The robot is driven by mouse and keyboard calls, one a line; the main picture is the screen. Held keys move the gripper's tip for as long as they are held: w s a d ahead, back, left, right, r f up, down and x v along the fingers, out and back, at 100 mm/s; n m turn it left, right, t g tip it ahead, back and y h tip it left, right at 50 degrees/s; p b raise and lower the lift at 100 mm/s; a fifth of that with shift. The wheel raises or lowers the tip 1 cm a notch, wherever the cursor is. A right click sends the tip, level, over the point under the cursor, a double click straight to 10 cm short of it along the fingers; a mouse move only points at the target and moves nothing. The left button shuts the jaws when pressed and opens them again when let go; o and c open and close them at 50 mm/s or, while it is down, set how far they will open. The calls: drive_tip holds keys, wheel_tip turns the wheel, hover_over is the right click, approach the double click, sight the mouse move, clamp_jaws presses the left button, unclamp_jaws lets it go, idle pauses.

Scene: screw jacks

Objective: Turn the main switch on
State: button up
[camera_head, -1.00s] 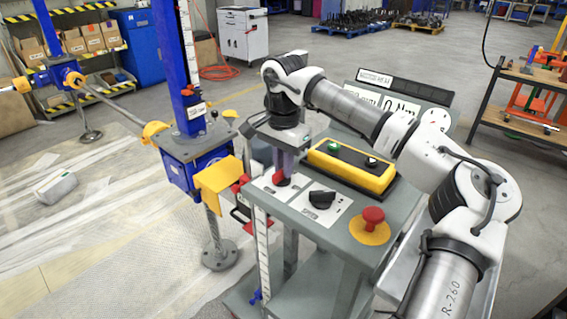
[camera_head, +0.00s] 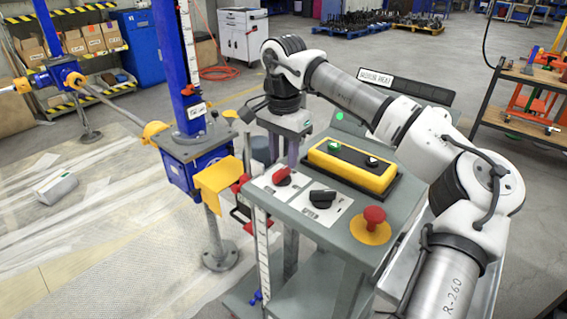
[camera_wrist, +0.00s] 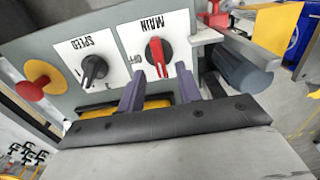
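The main switch, a red knob (camera_head: 282,176) on a white plate, sits at the left of the grey console top. In the wrist view its knob (camera_wrist: 158,57) points down the picture, with the OFF mark to its left; any other mark is not readable. My gripper (camera_head: 292,153) is above and behind the knob, apart from it. In the wrist view, the two purple fingers of my gripper (camera_wrist: 160,90) stand wide apart with nothing between them, below the knob in the picture.
A black speed knob (camera_head: 322,198) and a red emergency button (camera_head: 373,216) are beside the switch. A yellow control box (camera_head: 350,167) stands behind them. A green light (camera_head: 338,115) shows on the panel at the back. A blue screw jack (camera_head: 195,160) is to the left.

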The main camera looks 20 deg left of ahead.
sight(283, 168)
wheel_tip(283, 168, up, 11)
drive_tip(key=shift+b, duration=0.3)
drive_tip(key=shift+f, duration=0.1)
